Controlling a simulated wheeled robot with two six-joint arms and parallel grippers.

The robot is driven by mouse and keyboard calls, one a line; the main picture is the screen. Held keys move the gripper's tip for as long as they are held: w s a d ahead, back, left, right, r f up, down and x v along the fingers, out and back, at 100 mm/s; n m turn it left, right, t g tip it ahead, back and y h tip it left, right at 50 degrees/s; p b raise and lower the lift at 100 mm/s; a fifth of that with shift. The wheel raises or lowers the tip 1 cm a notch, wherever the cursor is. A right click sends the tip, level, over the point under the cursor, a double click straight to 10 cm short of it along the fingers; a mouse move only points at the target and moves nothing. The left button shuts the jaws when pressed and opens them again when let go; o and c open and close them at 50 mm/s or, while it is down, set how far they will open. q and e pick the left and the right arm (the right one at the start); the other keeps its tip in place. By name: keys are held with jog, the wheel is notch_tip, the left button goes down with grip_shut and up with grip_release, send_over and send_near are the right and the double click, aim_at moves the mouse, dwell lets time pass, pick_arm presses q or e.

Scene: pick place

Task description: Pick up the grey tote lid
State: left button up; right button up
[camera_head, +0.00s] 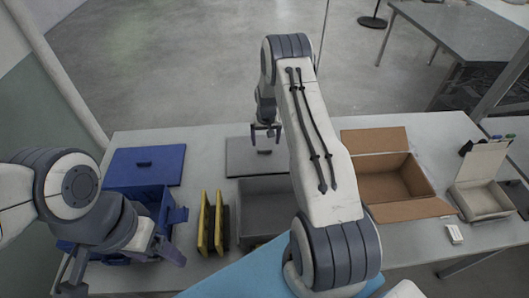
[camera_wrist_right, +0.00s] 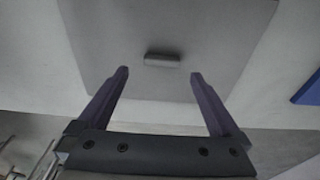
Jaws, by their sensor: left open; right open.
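The grey tote lid (camera_head: 243,163) lies flat on the table behind the grey tote (camera_head: 262,205), partly hidden by my right arm. In the right wrist view the lid (camera_wrist_right: 185,20) fills the upper middle, with its small handle (camera_wrist_right: 162,60) between and beyond my fingertips. My right gripper (camera_head: 265,133) is open and empty above the lid's far part, pointing down; it also shows in the right wrist view (camera_wrist_right: 160,75). My left gripper (camera_head: 125,272) is open at the front left, near the blue tote, with no object seen in it.
A blue lid (camera_head: 170,172) lies at the back left, behind the blue tote (camera_head: 150,192). Yellow and black upright pieces (camera_head: 205,225) stand between the totes. An open cardboard box (camera_head: 412,208) and a small pale box (camera_head: 485,200) stand to the right.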

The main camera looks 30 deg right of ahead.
aim_at(265, 149)
jog(key=f, duration=0.1)
jog(key=f+p, duration=0.1)
jog(key=f, duration=0.1)
jog(key=f+p, duration=0.1)
jog(key=f, duration=0.1)
jog(key=shift+w, duration=0.35)
jog(key=shift+f, duration=0.3)
jog(key=shift+w, duration=0.1)
jog(key=c, duration=1.5)
jog(key=shift+r, duration=0.1)
